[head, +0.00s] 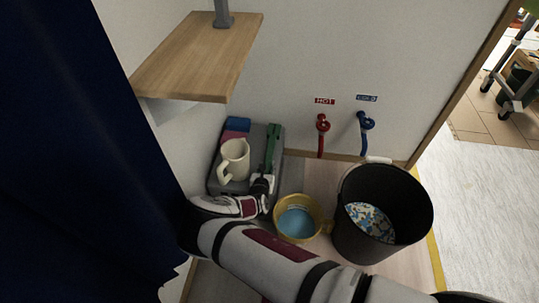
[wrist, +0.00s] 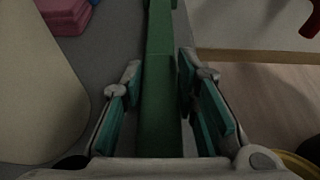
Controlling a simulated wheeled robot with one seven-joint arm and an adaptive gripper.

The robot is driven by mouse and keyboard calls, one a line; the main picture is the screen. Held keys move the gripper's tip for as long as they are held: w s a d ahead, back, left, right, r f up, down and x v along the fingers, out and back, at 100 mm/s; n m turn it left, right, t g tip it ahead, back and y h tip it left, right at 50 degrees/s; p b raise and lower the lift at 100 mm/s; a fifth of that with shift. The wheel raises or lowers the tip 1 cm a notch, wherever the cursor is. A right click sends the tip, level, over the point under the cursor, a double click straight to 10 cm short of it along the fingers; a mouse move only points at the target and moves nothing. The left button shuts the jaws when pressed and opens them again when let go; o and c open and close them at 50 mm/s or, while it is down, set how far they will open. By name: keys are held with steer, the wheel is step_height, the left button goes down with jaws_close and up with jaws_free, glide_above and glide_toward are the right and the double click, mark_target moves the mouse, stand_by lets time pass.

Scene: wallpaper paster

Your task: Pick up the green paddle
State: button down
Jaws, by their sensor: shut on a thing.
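The green paddle (head: 272,145) is a long, narrow green piece at the right side of the grey bin or crate (head: 217,184) in the head view. In the wrist view the green paddle (wrist: 158,60) runs up the middle, between my two fingers. My gripper (head: 265,182) is at the paddle's near end in the head view, and is shut on it. The wrist view also shows my gripper (wrist: 160,85), with a teal-padded finger on each side of the paddle. The paddle's lower end is hidden by my gripper.
A cream pitcher (head: 235,158) stands left of the paddle, with pink and blue pieces (head: 234,130) behind it. A yellow bowl (head: 318,208) and a black bucket (head: 402,190) stand to the right. A wooden shelf (head: 190,60) juts out above left. Red (head: 322,130) and blue (head: 365,130) taps are on the wall.

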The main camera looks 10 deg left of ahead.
steer(key=shift+r, duration=0.15)
steer(key=shift+r+p, duration=0.75)
steer(key=shift+r, duration=0.15)
step_height(320, 180, up, 2)
steer(key=shift+s+d+p, duration=0.1)
steer(key=shift+s+p, duration=0.05)
steer(key=shift+p, duration=0.6)
steer(key=s+d+p, duration=0.5)
steer(key=s, duration=0.9)
steer(key=shift+s+d+r+p, duration=0.2)
steer(key=shift+s+r+p, duration=0.2)
steer(key=shift+r, duration=0.05)
steer(key=c, duration=1.9)
jaws_free()
steer(key=shift+c, duration=0.2)
jaws_close()
